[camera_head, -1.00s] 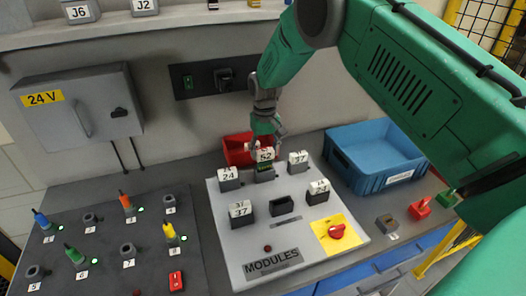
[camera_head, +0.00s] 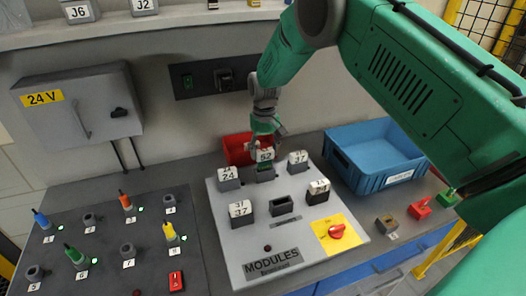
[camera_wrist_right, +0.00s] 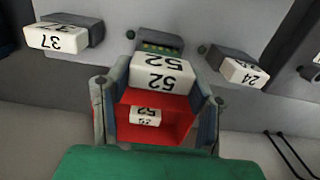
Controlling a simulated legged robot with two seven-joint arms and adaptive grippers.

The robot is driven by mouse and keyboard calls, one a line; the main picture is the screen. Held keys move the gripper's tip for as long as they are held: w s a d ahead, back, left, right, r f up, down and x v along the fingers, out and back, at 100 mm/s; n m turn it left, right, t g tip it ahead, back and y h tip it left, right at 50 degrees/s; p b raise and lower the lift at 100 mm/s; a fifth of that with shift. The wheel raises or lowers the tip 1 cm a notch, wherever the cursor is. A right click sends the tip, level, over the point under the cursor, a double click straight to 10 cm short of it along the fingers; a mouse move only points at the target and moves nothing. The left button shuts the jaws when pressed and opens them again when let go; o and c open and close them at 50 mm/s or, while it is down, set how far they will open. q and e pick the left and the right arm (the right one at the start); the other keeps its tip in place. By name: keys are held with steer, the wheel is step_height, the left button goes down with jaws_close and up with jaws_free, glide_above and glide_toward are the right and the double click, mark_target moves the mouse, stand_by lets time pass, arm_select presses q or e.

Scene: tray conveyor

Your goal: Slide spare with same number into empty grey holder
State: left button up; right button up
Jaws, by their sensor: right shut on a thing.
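My right gripper (camera_head: 265,150) is at the back middle of the light MODULES panel (camera_head: 225,255). In the right wrist view its two fingers (camera_wrist_right: 153,112) are shut on a white block labelled 52 (camera_wrist_right: 162,72). This block also shows in the head view (camera_head: 264,155). A grey holder with a green strip (camera_wrist_right: 156,44) is just beyond the block; I cannot tell whether the block is seated in it. An empty grey holder (camera_head: 282,206) is at the front middle of the panel. My left gripper is not in view.
Other holders bear white blocks: 24 (camera_head: 228,174), 37 (camera_head: 298,158), 37 (camera_head: 240,209) and one at the right (camera_head: 318,188). A red bin (camera_head: 233,150) behind the panel holds another 52 block (camera_wrist_right: 146,116). A blue crate (camera_head: 372,180) is at the right.

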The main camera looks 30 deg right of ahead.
mark_target(264, 161)
steer(key=shift+f+b, duration=1.3)
steer(key=shift+f, duration=0.9)
steer(key=o, duration=1.3)
steer(key=shift+c, duration=0.2)
steer(key=shift+r, duration=0.15)
step_height(264, 161, up, 11)
steer(key=shift+w+d+r, duration=0.2)
steer(key=shift+w, duration=0.15)
